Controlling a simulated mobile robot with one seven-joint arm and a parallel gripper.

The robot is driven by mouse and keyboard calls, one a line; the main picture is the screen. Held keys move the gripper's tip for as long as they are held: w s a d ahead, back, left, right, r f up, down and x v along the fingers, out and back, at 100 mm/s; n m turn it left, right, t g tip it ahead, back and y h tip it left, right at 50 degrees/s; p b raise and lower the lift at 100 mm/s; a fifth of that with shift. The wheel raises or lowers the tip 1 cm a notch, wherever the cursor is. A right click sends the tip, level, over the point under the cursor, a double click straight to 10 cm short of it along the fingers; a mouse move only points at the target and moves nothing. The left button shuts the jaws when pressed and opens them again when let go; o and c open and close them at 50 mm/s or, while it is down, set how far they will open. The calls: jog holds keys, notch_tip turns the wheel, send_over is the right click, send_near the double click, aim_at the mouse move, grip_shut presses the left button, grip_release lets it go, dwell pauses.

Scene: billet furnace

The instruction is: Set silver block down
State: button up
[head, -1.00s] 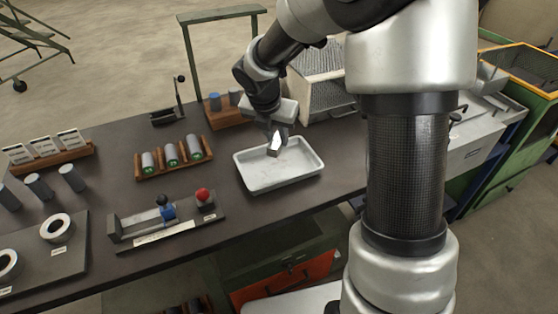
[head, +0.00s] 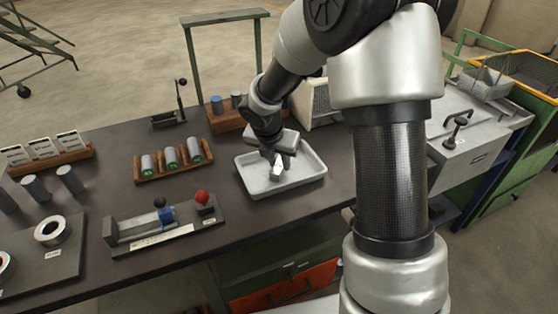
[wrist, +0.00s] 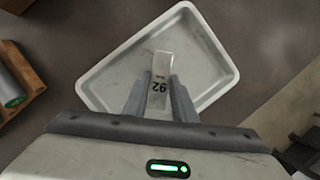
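In the head view, my gripper (head: 278,160) points down into the white tray (head: 250,186), with the block (head: 277,171) low inside the rim. I cannot tell whether the block touches the tray floor. The tray also shows in the wrist view (wrist: 215,62), empty apart from the block.
A wooden rack (head: 178,171) with several green-ended cylinders stands left of the tray. A fixture with a red knob (head: 202,197) sits at the front left. A wooden block with blue-topped cylinders (head: 222,121) stands behind.

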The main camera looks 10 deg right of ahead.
jog(key=o, duration=0.4)
jog(key=shift+c, duration=0.2)
